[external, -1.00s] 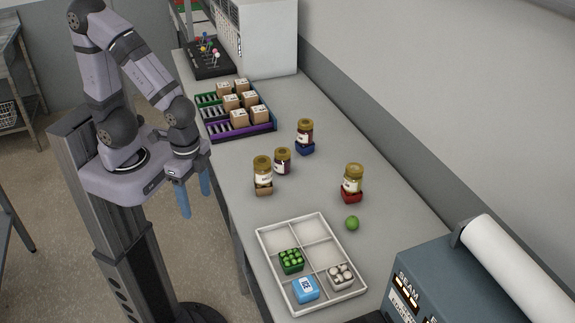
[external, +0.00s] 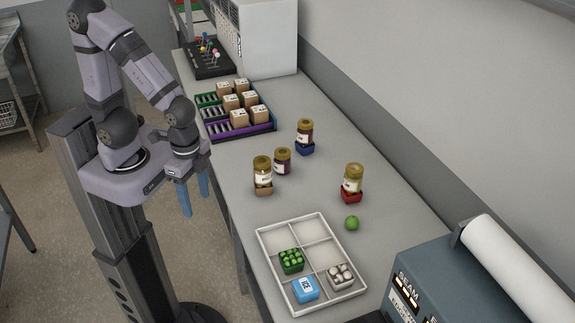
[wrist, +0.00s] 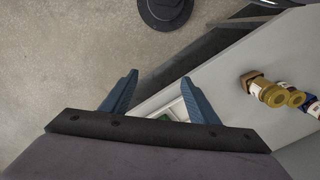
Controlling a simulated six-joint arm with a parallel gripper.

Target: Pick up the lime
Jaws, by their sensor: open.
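The lime (external: 352,223) is a small bright green ball on the grey counter, just right of the white divided tray's upper right corner and below the jar on the red block. It does not show in the wrist view. My gripper (external: 196,198) has blue fingers that point down beside the counter's left edge, off the counter and far left of the lime. In the wrist view my gripper (wrist: 158,95) is open, its two fingers wide apart with nothing held between them.
The white tray (external: 265,249) holds a green box (external: 291,261), a blue box (external: 305,290) and a box of white balls (external: 341,276). Jars stand mid-counter, one on a red block (external: 351,197). A rack of cartons (external: 272,125) is farther back. A dark machine (external: 440,285) stands at lower right.

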